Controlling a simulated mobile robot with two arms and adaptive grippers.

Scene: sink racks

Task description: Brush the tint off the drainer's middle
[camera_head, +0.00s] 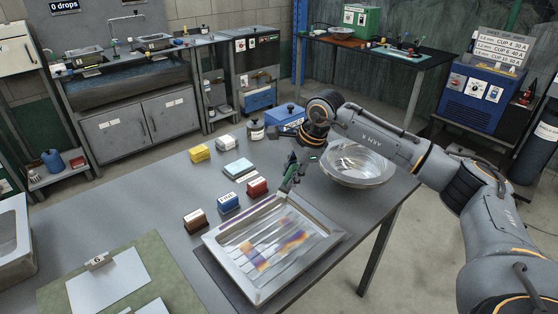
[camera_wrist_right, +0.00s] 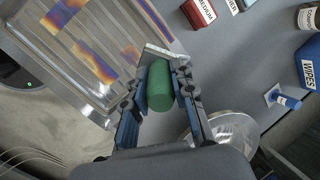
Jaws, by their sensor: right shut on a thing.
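The metal drainer (camera_head: 232,276) lies on the bench, a ribbed tray with a raised rim. Purple, blue and yellow-orange tint (camera_head: 272,247) spreads in patches over its middle ribs. The drainer (camera_wrist_right: 100,103) and tint (camera_wrist_right: 95,62) also show in the right wrist view. My left gripper is not in view.
A shiny bowl (camera_head: 356,166) stands right of the gripper, under my right arm. A green mat (camera_head: 60,293) is at front left.

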